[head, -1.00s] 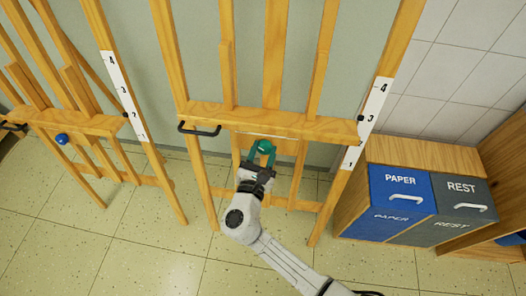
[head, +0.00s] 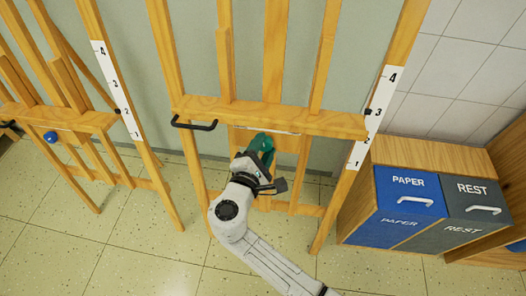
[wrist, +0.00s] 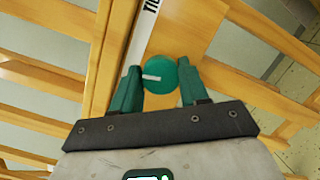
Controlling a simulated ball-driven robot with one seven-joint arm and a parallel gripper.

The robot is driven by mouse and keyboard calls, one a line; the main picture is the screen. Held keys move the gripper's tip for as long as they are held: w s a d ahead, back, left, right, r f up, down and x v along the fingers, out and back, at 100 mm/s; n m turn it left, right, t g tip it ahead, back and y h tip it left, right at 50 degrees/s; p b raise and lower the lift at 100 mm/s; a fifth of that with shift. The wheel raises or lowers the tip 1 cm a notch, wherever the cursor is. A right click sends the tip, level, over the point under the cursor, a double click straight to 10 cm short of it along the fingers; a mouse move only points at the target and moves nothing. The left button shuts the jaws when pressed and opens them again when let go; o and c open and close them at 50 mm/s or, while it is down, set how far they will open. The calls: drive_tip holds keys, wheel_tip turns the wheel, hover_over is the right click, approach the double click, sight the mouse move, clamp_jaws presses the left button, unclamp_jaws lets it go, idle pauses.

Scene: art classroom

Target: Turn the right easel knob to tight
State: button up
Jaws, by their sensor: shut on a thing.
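The right easel (head: 290,119) is a wooden frame with a crossbar. Its round teal knob (wrist: 172,80) sits below the crossbar, with a white pointer line towards the left in the wrist view. My gripper (wrist: 158,74) has green fingers, one on each side of the knob, shut on it. In the head view my gripper (head: 262,146) reaches the knob from below and hides most of it. A white strip (wrist: 145,30) beside the knob carries dark lettering, cut off at the top of the wrist view.
A black handle (head: 195,124) sticks out at the crossbar's left end. Another easel with a blue knob (head: 50,137) stands at the left. A paper bin (head: 405,205) and a rest bin (head: 480,205) stand at the right. The tiled floor in front is open.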

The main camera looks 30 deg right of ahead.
drive_tip(key=m+b, duration=0.2)
drive_tip(key=m, duration=0.1)
drive_tip(key=m+g+y+b, duration=0.1)
drive_tip(key=m+b, duration=0.1)
drive_tip(key=m, duration=0.2)
drive_tip(key=shift+s+f, duration=0.1)
drive_tip(key=shift+f, duration=0.05)
drive_tip(key=m+b, duration=0.1)
drive_tip(key=m, duration=0.2)
drive_tip(key=shift+d+y+b, duration=0.1)
drive_tip(key=shift+y+b, duration=0.3)
drive_tip(key=shift+m+y+b, duration=0.4)
drive_tip(key=shift+m+b, duration=0.35)
drive_tip(key=shift+m, duration=0.85)
drive_tip(key=shift+r, duration=0.2)
drive_tip(key=o, duration=1)
drive_tip(key=shift+o, duration=0.2)
